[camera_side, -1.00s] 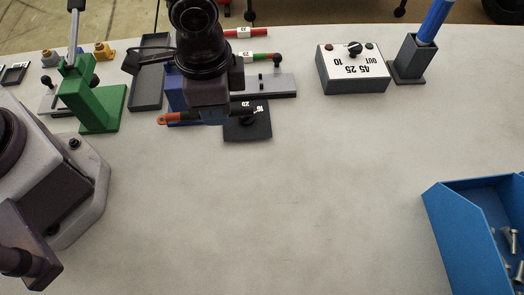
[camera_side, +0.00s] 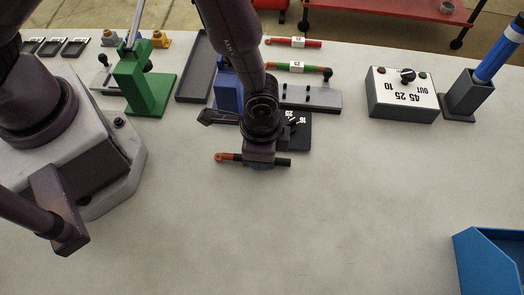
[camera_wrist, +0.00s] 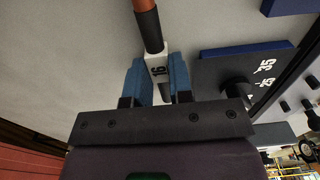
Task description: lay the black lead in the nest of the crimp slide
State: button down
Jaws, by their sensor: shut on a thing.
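My gripper (camera_side: 260,163) is shut on the black lead (camera_side: 283,162), over bare bench on the near side of the black plate. The lead lies roughly level, its orange end to the left and black end to the right. In the wrist view the lead (camera_wrist: 148,28) runs between the blue fingers (camera_wrist: 157,80), with a white tag marked 16. A grey slide bar (camera_side: 312,97) with a black knob, apparently the crimp slide, sits beside a blue block (camera_side: 228,90), behind and right of my gripper. Its nest cannot be made out.
The black plate (camera_side: 297,138) bears numbers and a knob. A green lever press (camera_side: 145,85) and dark tray (camera_side: 195,75) stand left. Red (camera_side: 290,42) and green (camera_side: 290,66) leads lie behind. A control box (camera_side: 402,97) stands right. The front bench is clear, with a blue bin (camera_side: 485,265) at right.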

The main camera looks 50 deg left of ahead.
jog(key=shift+f, duration=0.1)
jog(key=c, duration=1)
grip_release()
notch_tip(320, 180, up, 12)
jog(key=shift+r, duration=0.15)
jog(key=s+a+r+n+t, duration=0.1)
jog(key=a+r+n, duration=0.1)
jog(key=a+r, duration=0.3)
jog(key=s+a+r+n+t, duration=0.1)
jog(key=a+r+n, duration=0.1)
jog(key=a+r, duration=0.4)
jog(key=a+r+n+t, duration=0.2)
jog(key=a+r, duration=0.3)
jog(key=r, duration=0.3)
jog(key=shift+s+a+r+h, duration=0.2)
jog(key=shift+s+h, duration=0.1)
jog(key=shift+s, duration=0.1)
jog(key=shift+o, duration=0.4)
jog(key=s+a+r+n+t, duration=0.1)
jog(key=s+a+r+n, duration=0.2)
jog(key=s+a, duration=0.1)
jog(key=shift+s+a+t, duration=0.3)
jog(key=shift+s+a, duration=0.05)
jog(key=shift+s, duration=0.55)
